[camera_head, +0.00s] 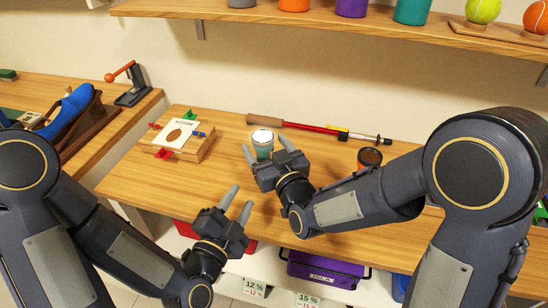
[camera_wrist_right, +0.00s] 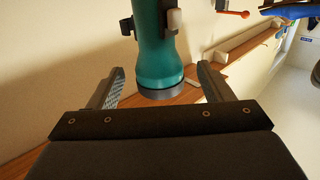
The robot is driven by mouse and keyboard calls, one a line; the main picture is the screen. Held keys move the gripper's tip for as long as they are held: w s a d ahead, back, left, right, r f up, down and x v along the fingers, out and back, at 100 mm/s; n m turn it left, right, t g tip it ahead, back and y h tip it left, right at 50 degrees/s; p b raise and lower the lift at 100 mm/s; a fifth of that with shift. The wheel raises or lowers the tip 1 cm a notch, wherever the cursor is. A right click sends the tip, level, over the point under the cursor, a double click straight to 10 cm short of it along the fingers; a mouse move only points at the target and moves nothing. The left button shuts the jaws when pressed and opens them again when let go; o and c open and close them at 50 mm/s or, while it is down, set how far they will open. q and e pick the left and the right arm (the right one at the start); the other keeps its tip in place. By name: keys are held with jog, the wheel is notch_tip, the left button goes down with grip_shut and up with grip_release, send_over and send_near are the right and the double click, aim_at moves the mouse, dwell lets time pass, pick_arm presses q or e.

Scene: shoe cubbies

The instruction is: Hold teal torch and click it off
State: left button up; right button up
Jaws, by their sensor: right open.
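The teal torch (camera_head: 264,152) stands upright on the wooden bench, its round pale lens end up. In the right wrist view the teal torch (camera_wrist_right: 154,62) shows a dark grey end ring and a small switch-like part on its side. My right gripper (camera_head: 266,147) is open, its fingers spread to either side of the torch. In the right wrist view my right gripper (camera_wrist_right: 160,72) shows gaps between both fingers and the torch body. My left gripper (camera_head: 241,195) is open and empty, lower, near the bench's front edge. I cannot tell whether the torch is lit.
A small wooden box with a card (camera_head: 181,133) and coloured clips stands left on the bench (camera_head: 130,180). A dark-topped orange jar (camera_head: 369,157) stands right, near my right arm. A shelf (camera_head: 330,22) overhangs the back.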

jog(key=shift+x, duration=1.25)
jog(key=c, duration=1.1)
pick_arm(q)
grip_shut()
